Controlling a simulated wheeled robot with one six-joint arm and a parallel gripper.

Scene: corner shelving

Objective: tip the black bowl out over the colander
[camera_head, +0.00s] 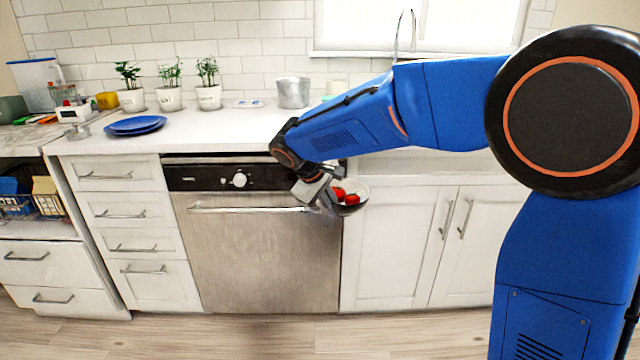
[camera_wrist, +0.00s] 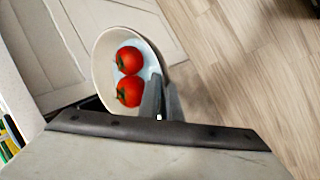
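My gripper (camera_head: 328,199) is shut on the rim of a bowl (camera_head: 349,210) and holds it in the air in front of the cabinets. The bowl looks dark outside and pale inside. Two red tomatoes lie in it; the wrist view shows them in the bowl (camera_wrist: 103,62) beside my gripper's fingers (camera_wrist: 160,98). A grey metal vessel (camera_head: 293,93) stands on the counter at the back, left of my arm. I cannot tell whether it is the colander; no holes are clear.
The white counter (camera_head: 225,128) carries blue plates (camera_head: 135,125), several potted plants (camera_head: 209,85) and a small white item (camera_head: 248,104). A dishwasher (camera_head: 250,250) is below the counter. My arm hides part of the sink area. The floor in front is clear.

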